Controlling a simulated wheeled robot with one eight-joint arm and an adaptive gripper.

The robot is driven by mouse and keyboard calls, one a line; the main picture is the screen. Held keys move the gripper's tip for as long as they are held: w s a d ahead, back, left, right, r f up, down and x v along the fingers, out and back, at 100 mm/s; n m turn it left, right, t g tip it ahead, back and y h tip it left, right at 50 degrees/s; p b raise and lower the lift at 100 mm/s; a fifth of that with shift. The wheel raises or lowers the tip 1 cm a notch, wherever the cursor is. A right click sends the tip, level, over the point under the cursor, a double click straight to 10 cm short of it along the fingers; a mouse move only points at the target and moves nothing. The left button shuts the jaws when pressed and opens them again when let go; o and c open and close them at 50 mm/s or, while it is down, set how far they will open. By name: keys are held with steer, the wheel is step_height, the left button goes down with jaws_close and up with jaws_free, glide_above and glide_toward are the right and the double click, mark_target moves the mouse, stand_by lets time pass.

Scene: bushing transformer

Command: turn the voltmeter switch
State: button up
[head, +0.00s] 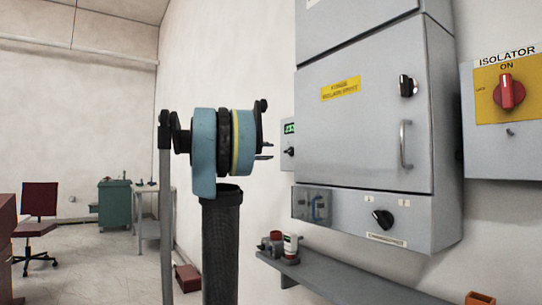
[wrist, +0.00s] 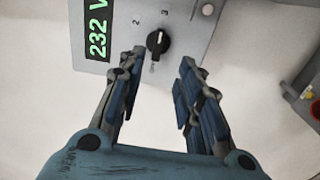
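The voltmeter panel (wrist: 180,20) is grey, at the top of the wrist view, with a green lit display (wrist: 97,25) reading 232 V. Its black switch (wrist: 158,42) is a small rotary knob with a white mark, beside the printed numbers 2 and 3. My gripper (wrist: 160,62) is open and empty, with one finger on each side below the switch; I cannot tell whether either touches it. In the head view my gripper (head: 266,150) is just left of the voltmeter box (head: 288,152), whose switch is too small to make out clearly.
A grey cabinet (head: 365,130) with a black knob and handle stands right of my gripper. A lower box has another black knob (head: 382,218). A red isolator switch (head: 509,92) is far right. A shelf (head: 340,278) with small items runs below.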

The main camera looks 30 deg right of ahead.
steer(key=shift+a, duration=0.9)
steer(key=s+a+f+y, duration=0.6)
steer(key=s+a+f, duration=0.4)
steer(key=f, duration=0.9)
steer(key=s+a+f+y, duration=0.6)
steer(key=s+a+f, duration=0.4)
steer(key=f, duration=0.9)
steer(key=s+a+f+t+y, duration=0.1)
steer(key=s+a+f+y, duration=0.5)
steer(key=f, duration=1.3)
steer(key=s+a, duration=0.4)
steer(key=a, duration=0.3)
steer(key=shift+s+a+m, duration=0.15)
steer(key=shift+s+m, duration=0.1)
steer(key=shift+m, duration=0.05)
steer(key=shift+w+f, duration=0.15)
steer(key=shift+w, duration=0.3)
